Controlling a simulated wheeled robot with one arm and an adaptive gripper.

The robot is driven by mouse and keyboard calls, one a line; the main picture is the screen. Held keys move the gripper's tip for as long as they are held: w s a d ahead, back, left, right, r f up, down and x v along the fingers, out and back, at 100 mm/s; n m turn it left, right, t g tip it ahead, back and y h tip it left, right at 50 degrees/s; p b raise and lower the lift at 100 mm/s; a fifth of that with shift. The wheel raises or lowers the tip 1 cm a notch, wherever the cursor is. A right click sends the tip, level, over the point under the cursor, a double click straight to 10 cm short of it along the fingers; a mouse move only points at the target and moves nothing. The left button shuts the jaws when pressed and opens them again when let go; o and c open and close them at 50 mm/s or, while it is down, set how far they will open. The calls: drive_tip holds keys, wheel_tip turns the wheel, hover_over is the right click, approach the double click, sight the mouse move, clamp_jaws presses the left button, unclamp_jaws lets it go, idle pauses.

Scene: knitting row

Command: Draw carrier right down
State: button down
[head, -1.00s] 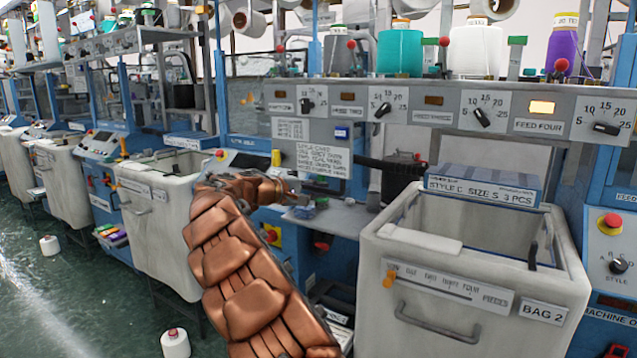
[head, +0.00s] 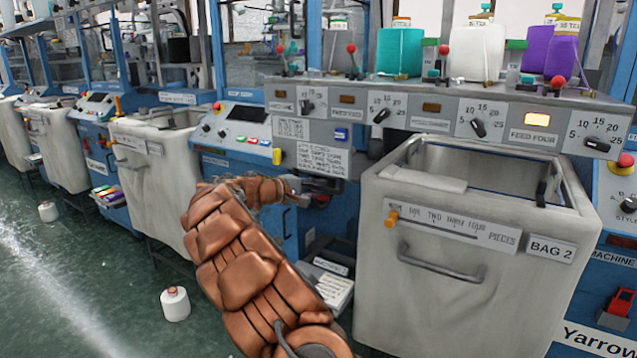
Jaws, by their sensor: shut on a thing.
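My gripper (head: 305,190) is at the end of the copper-coloured arm, in the middle of the head view. It is in front of the knitting machine, below the white instruction card (head: 315,150) and left of the bag bin. Its jaws are shut on a small dark part, of which little shows. I cannot clearly tell whether this is the carrier. The gripper's own fingers and the machine's shadow hide most of it.
A grey bin (head: 470,270) marked BAG 2 stands close to the right of my gripper. The panel with dials (head: 440,115) runs above it. A white cone (head: 175,304) stands on the green floor (head: 90,270), which is open at the left.

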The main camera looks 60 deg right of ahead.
drive_tip(key=shift+f+b, duration=0.3)
drive_tip(key=shift+f, duration=0.95)
drive_tip(key=c, duration=1.1)
unclamp_jaws()
drive_tip(key=shift+c, duration=0.2)
drive_tip(key=shift+r, duration=0.2)
drive_tip(key=v, duration=1.2)
